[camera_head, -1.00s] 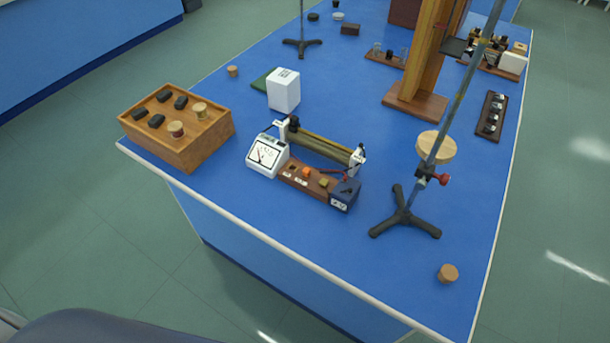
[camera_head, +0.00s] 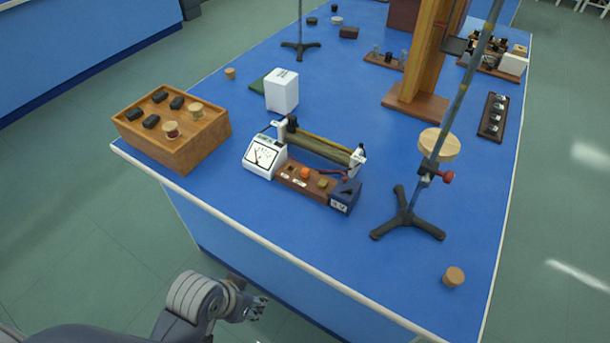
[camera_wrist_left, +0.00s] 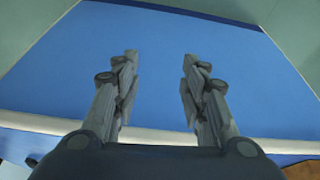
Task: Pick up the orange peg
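The small orange peg (camera_head: 305,173) sits in the brown base board (camera_head: 291,184) of the instrument near the bench's front edge. A yellow-green peg (camera_head: 323,183) is to its right. My left gripper (camera_head: 258,308) is low at the bottom, in front of the bench's front edge and well short of the peg. In the left wrist view, the left gripper (camera_wrist_left: 158,68) is open, with its fingers apart and nothing between them. The peg cannot be made out in that view. My right gripper is not in view.
A white meter (camera_head: 264,156) stands left of the peg and a dark blue box (camera_head: 345,196) right of it. A coil cylinder (camera_head: 318,147) lies behind. A wooden box (camera_head: 181,155) stands at the left, a tripod stand (camera_head: 407,220) at the right. The front blue bench strip is clear.

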